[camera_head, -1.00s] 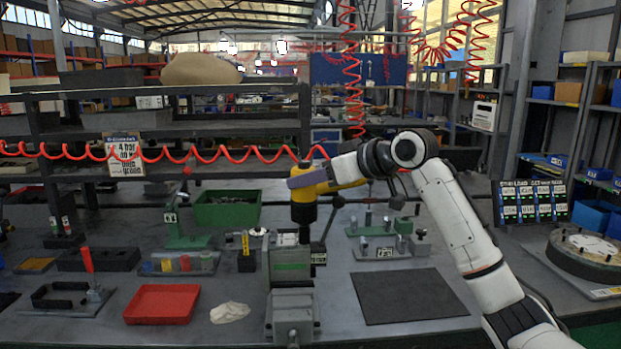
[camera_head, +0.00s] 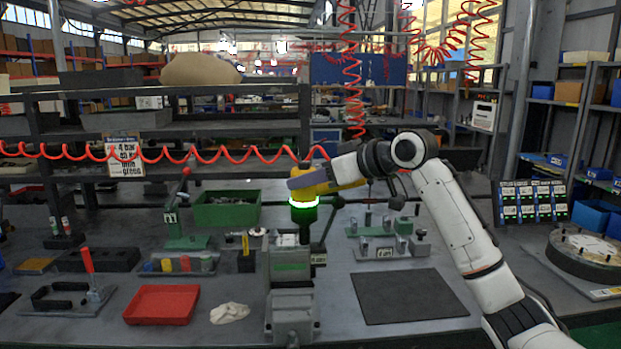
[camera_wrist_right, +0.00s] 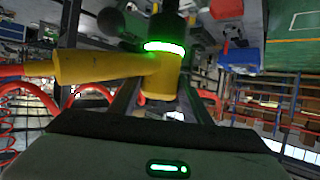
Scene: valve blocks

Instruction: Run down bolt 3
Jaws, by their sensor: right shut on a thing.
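My right gripper (camera_head: 308,178) is shut on a yellow and black power driver (camera_head: 322,187). The driver points down above the valve block (camera_head: 290,257), which sits in the grey vise (camera_head: 292,306). A bright green ring glows around the driver's neck; the ring also shows in the right wrist view, beside the driver's yellow body (camera_wrist_right: 162,80). The driver's black nose comes down at the block's top. Bolt 3 cannot be made out, and the contact at the tip is hidden. My left gripper is not in view.
A red tray (camera_head: 162,304) and a pale cloth (camera_head: 230,313) lie left of the vise. A green bin (camera_head: 227,209) stands behind. A dark mat (camera_head: 408,297) lies bare at the right. Red coiled hoses hang above the bench.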

